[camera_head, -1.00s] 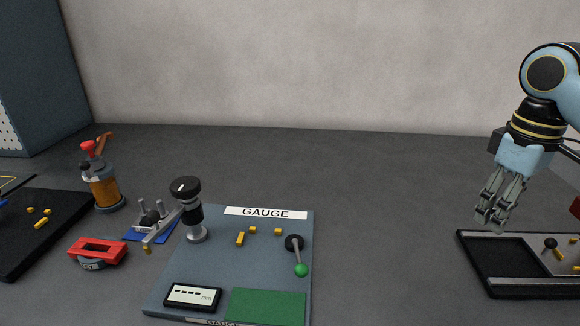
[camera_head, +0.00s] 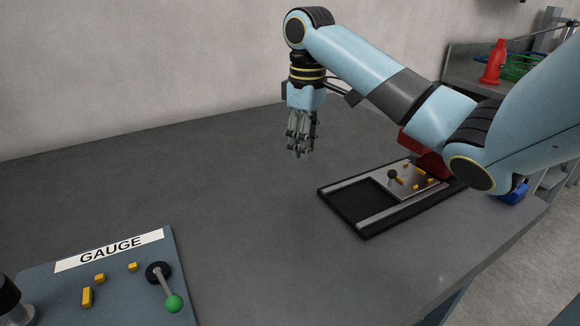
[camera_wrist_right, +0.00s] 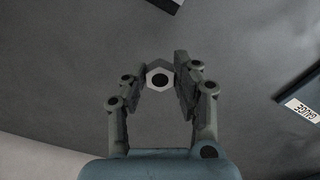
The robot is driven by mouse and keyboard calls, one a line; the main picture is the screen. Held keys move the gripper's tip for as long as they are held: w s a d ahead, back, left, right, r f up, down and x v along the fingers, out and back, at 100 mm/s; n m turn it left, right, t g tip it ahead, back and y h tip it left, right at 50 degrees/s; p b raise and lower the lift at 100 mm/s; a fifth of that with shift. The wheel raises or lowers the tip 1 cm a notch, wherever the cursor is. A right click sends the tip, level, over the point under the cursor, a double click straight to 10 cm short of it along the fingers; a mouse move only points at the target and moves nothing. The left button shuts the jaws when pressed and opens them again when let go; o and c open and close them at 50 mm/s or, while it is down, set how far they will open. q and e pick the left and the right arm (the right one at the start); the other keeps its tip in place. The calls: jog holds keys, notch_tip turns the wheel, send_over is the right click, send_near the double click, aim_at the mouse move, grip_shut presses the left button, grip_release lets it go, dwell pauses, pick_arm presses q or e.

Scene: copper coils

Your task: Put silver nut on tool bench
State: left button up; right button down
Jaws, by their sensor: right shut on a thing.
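The silver nut (camera_wrist_right: 160,67) is a hexagon with a dark round hole in the right wrist view. My right gripper (camera_head: 300,154) is shut on it, with one finger on each side. In the head view my right gripper points down above the dark table, left of and behind the black tray; the nut is too small to make out there. My left gripper is not in view. A grey bench (camera_head: 468,53) stands beyond the table at the back right; I cannot tell whether it is the tool bench.
The black tray (camera_head: 345,206) holds a plate with small brass pieces and a black knob. The gauge board (camera_head: 55,285), with a green-ended lever, lies at lower left. A red bottle (camera_head: 493,66) and green basket (camera_head: 522,67) stand on the back bench. The middle table is clear.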

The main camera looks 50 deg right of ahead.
send_over(296, 171)
notch_tip(296, 171, down, 3)
jog(key=shift+r+b, duration=0.1)
jog(key=shift+b, duration=0.3)
notch_tip(296, 171, down, 4)
jog(key=c, duration=1)
grip_release()
